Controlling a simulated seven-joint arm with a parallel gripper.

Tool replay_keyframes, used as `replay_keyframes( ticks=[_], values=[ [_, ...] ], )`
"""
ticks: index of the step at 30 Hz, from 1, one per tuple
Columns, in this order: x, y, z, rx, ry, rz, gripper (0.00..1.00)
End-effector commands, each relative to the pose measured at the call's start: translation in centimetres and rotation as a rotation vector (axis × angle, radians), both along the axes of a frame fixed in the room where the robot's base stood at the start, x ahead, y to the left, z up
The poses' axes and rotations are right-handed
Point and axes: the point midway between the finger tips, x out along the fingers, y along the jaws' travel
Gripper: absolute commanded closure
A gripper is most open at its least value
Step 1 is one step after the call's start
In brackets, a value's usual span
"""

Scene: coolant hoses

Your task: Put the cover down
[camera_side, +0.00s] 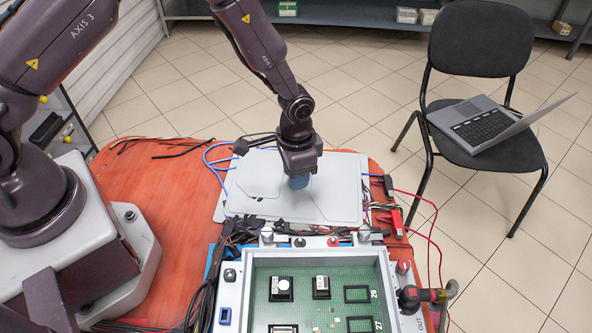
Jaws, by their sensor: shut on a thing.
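The cover (335,200) is a flat light grey panel with cut corners. It lies level over the red-orange table, just behind the open grey housing (246,290). My gripper (298,176) points down over the middle of the cover and is shut on a small blue part, which looks like the cover's grip. The fingertips and the exact contact are partly hidden by the gripper body. I cannot tell whether the cover's underside touches what is below it.
The housing holds a green circuit board (310,310) with black sockets and chips. Dark cables (225,245) and red wires crowd its left and right sides. A red-and-black tool (425,295) sits at its right. A chair (480,110) with a laptop stands beyond the table.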

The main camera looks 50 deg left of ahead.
Motion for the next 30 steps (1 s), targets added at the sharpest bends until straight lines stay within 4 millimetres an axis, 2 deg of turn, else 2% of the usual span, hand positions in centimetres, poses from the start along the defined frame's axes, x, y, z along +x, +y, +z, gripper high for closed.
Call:
replay_keyframes(
  ticks=[1,3,4,14,17,30],
  values=[
    [0.0,0.0,-0.1,0.000,0.000,0.000,0.67],
    [0.0,0.0,-0.1,0.000,0.000,0.000,0.51],
    [0.0,0.0,-0.1,0.000,0.000,0.000,0.46],
    [0.0,0.0,0.3,0.000,-0.001,0.000,0.46],
    [0.1,0.0,1.5,0.000,-0.003,0.001,0.46],
    [0.0,0.0,10.3,0.000,-0.003,0.000,0.46]
  ],
)
